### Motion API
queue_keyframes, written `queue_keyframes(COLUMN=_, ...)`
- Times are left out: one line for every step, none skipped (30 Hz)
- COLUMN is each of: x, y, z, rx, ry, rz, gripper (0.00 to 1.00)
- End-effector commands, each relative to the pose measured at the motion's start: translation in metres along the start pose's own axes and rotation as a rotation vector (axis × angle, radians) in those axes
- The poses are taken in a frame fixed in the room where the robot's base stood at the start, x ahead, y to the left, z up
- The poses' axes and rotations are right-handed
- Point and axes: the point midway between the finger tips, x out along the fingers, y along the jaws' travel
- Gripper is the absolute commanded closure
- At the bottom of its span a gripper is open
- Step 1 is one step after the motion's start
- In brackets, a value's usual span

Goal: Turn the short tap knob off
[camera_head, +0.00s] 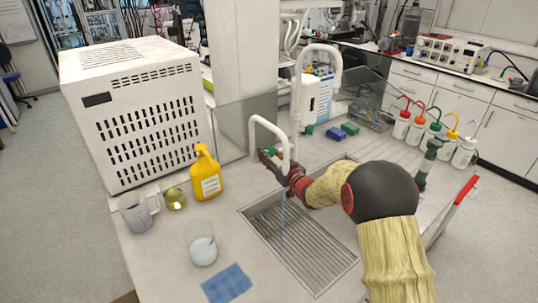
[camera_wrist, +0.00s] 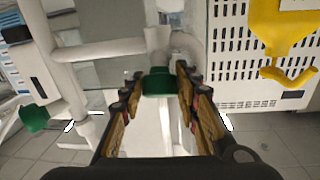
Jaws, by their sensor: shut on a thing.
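The short tap (camera_head: 266,122) is a white curved spout at the back edge of the sink. A thin blue stream of water (camera_head: 283,222) falls from it into the sink. Its green knob (camera_wrist: 157,82) sits between my fingertips in the wrist view. My gripper (camera_wrist: 158,95) is shut on this knob; in the head view it reaches in from the right, behind the spout, and partly hides the knob. The taller white tap (camera_head: 318,48) stands behind, to the right. A second green knob (camera_wrist: 33,117) shows at the left of the wrist view, apart from my fingers.
The steel sink (camera_head: 315,283) lies below my arm. A yellow bottle (camera_head: 206,176), a beaker (camera_head: 201,245), a jug (camera_head: 137,215) and a blue cloth (camera_head: 227,284) are on the counter at left. A white vented box (camera_head: 140,110) stands behind them. Several wash bottles (camera_head: 433,135) stand at right.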

Motion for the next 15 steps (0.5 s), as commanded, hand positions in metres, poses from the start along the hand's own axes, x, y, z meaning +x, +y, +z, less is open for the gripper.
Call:
queue_keyframes(x=-0.0001, y=0.0001, z=0.0001, rx=0.000, ry=0.000, rz=0.000, gripper=0.88)
queue_keyframes(x=-0.0001, y=0.0001, z=0.0001, rx=0.000, ry=0.000, rz=0.000, gripper=0.90)
queue_keyframes(x=-0.0001, y=0.0001, z=0.0002, rx=0.000, ry=0.000, rz=0.000, gripper=0.92)
queue_keyframes(x=-0.0001, y=0.0001, z=0.0002, rx=0.000, ry=0.000, rz=0.000, gripper=0.94)
queue_keyframes(x=-0.0001, y=0.0001, z=0.0002, rx=0.000, ry=0.000, rz=0.000, gripper=0.94)
queue_keyframes(x=-0.0001, y=0.0000, z=0.0002, rx=0.001, ry=0.000, rz=0.001, gripper=0.94)
queue_keyframes(x=-0.0001, y=-0.0001, z=0.0002, rx=0.001, ry=0.000, rz=0.002, gripper=0.94)
queue_keyframes(x=-0.0001, y=-0.0002, z=0.0002, rx=0.003, ry=0.000, rz=0.003, gripper=0.94)
queue_keyframes(x=0.0000, y=-0.0004, z=0.0002, rx=0.005, ry=0.000, rz=0.006, gripper=0.94)
queue_keyframes(x=0.0000, y=-0.0006, z=0.0003, rx=0.008, ry=-0.001, rz=0.010, gripper=0.94)
queue_keyframes(x=0.0000, y=-0.0006, z=0.0003, rx=0.012, ry=0.000, rz=0.015, gripper=0.94)
queue_keyframes(x=0.0000, y=-0.0007, z=0.0003, rx=0.018, ry=0.000, rz=0.024, gripper=0.94)
queue_keyframes(x=0.0001, y=-0.0009, z=0.0005, rx=0.024, ry=0.000, rz=0.031, gripper=0.94)
queue_keyframes(x=0.0000, y=-0.0009, z=0.0006, rx=0.031, ry=0.000, rz=0.041, gripper=0.94)
queue_keyframes(x=0.0001, y=-0.0014, z=0.0008, rx=0.042, ry=0.000, rz=0.054, gripper=0.94)
